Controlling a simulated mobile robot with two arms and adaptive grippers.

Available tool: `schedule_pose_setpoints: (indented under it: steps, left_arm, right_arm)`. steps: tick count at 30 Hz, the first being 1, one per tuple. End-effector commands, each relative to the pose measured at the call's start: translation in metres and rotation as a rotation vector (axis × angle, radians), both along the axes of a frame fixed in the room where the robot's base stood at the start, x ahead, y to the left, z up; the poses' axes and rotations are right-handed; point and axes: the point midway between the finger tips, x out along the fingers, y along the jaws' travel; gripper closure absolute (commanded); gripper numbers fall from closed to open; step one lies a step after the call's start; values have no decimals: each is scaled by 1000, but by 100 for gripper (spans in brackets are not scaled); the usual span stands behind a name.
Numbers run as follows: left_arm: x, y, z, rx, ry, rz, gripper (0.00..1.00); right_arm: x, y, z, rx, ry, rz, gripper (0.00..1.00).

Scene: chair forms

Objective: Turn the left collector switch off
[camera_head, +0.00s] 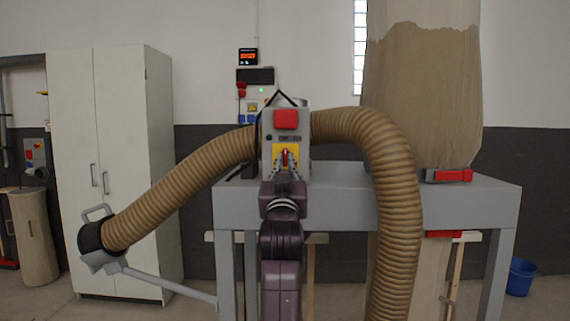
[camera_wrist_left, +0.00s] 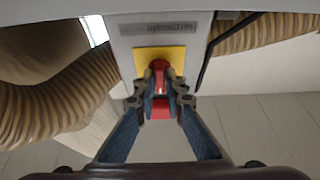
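The collector switch is a red knob (camera_head: 285,157) on a yellow plate (camera_head: 279,151), on the front of a grey box (camera_head: 269,123) at the picture's middle. In the left wrist view, the red knob (camera_wrist_left: 160,108) stands out from the yellow plate (camera_wrist_left: 174,54). My left gripper (camera_head: 286,166) is right in front of the box. In the left wrist view, its fingertips (camera_wrist_left: 162,82) are on either side of the knob and appear to touch it. The knob's exact turn angle is hard to tell. My right gripper is not in view.
Ribbed brown hoses (camera_head: 180,185) (camera_head: 392,170) run from both sides of the box. A grey metal frame (camera_head: 460,205) stands behind my arm, below a large beige bag (camera_head: 420,90). A white cabinet (camera_head: 120,130) stands at left and a blue bucket (camera_head: 521,277) at far right.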

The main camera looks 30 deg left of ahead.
Motion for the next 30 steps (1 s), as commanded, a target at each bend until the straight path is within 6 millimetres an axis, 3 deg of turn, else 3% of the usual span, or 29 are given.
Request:
schedule_pose_setpoints:
  steps: [4,16,30]
  left_arm:
    - [1,0,-2,-1,5,-1,73]
    - [-6,-4,-3,1,1,-1,73]
    - [-75,-47,-38,-1,3,-2,73]
  right_arm:
    - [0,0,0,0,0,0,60]
    - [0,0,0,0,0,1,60]
    - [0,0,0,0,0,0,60]
